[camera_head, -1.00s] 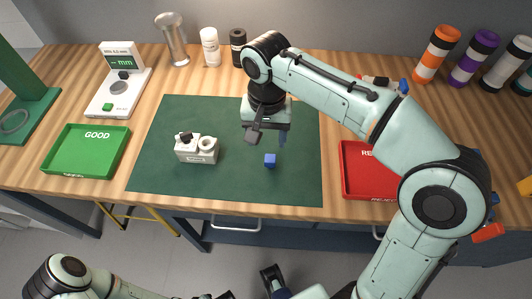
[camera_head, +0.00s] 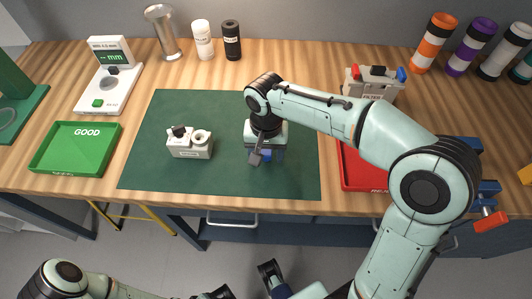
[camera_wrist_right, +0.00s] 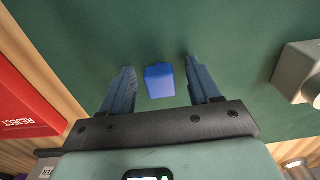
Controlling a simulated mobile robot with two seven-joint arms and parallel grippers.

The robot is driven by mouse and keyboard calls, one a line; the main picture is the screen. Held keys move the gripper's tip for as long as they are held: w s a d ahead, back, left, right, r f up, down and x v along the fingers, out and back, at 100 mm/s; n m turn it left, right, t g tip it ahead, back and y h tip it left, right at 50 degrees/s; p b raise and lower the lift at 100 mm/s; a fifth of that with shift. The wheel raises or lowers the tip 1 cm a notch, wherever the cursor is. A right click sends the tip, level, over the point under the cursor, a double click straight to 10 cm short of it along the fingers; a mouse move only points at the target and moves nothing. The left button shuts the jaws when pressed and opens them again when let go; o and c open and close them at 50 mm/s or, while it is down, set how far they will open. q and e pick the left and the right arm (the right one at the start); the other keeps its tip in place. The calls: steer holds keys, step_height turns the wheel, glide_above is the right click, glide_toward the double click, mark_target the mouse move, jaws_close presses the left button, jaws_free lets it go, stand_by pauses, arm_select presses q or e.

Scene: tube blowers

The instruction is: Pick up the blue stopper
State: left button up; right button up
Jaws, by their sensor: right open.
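The blue stopper (camera_head: 263,157) is a small blue block on the dark green mat (camera_head: 225,185). In the head view my right gripper (camera_head: 266,156) is directly over it and partly hides it. In the right wrist view the stopper (camera_wrist_right: 159,81) lies between the two fingers, with a gap on each side; the gripper (camera_wrist_right: 161,75) is open and empty. My left arm shows at the bottom of the head view, with a gripper (camera_head: 247,280) that appears low in front of the bench; its jaws are unclear.
A white two-part fixture (camera_head: 190,143) stands left of the stopper on the mat. A green GOOD tray (camera_head: 75,148) is at left; a red REJECT tray (camera_head: 352,165) is at right, partly behind my arm. A grey device (camera_head: 372,84) stands behind it. Bottles line the back.

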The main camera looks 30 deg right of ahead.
steer(key=c, duration=1)
steer(key=shift+r, duration=0.1)
